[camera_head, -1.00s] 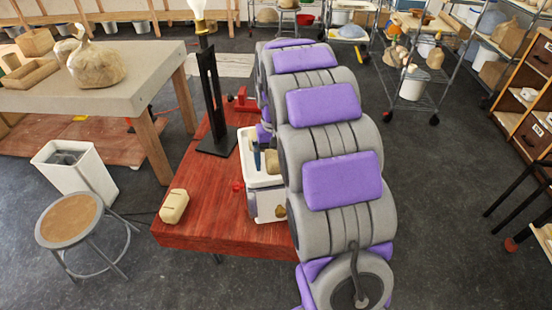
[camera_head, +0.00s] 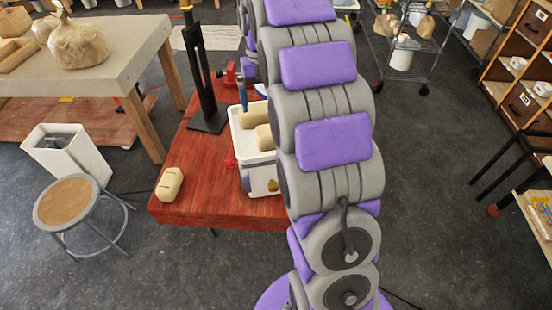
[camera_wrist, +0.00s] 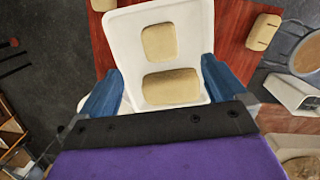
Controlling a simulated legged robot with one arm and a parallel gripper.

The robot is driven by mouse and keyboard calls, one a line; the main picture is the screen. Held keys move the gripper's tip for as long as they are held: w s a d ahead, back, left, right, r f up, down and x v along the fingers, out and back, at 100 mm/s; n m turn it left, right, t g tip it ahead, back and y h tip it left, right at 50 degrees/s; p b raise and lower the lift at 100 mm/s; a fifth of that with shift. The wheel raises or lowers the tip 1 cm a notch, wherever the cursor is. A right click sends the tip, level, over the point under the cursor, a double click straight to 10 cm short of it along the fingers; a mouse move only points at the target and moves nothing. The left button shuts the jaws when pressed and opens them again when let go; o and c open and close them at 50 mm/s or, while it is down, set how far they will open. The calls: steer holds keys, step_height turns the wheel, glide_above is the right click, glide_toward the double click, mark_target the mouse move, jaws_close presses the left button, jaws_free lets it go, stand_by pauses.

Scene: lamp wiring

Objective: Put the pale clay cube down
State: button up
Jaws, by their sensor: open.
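Two pale clay pieces sit in a white bin (camera_wrist: 127,28). In the wrist view, one looks nearly square (camera_wrist: 159,42); the other is longer (camera_wrist: 171,87) and nearer my palm. Both also show in the head view, at the back (camera_head: 262,119) and front (camera_head: 265,137). I cannot tell which is the task's cube. My gripper (camera_wrist: 160,64) is open, its blue fingers spread on either side of the bin's interior. The longer piece appears between them with gaps at both sides. In the head view my arm hides most of the gripper; a bit of blue finger shows above the bin.
The bin stands on a red table (camera_head: 185,207). A pale block with dark slots (camera_head: 169,184) lies near its left front corner. A black upright stand (camera_head: 205,85) and a red device (camera_head: 228,74) are behind. A stool (camera_head: 70,205) stands left. The front-left tabletop has bare room.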

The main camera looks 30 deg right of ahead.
steer(key=s+a+n, duration=0.1)
steer(key=s+a, duration=0.4)
steer(key=s, duration=0.3)
steer(key=s+a+n, duration=0.1)
steer(key=s+a, duration=0.4)
steer(key=s, duration=0.4)
steer(key=s+a+f, duration=0.2)
steer(key=s+f, duration=0.1)
steer(key=s, duration=0.5)
steer(key=s+a+f+n, duration=0.1)
steer(key=s+a+f, duration=0.1)
steer(key=s, duration=0.6)
steer(key=shift+s+a+f, duration=0.3)
steer(key=shift+s+f, duration=0.05)
steer(key=shift+f, duration=0.3)
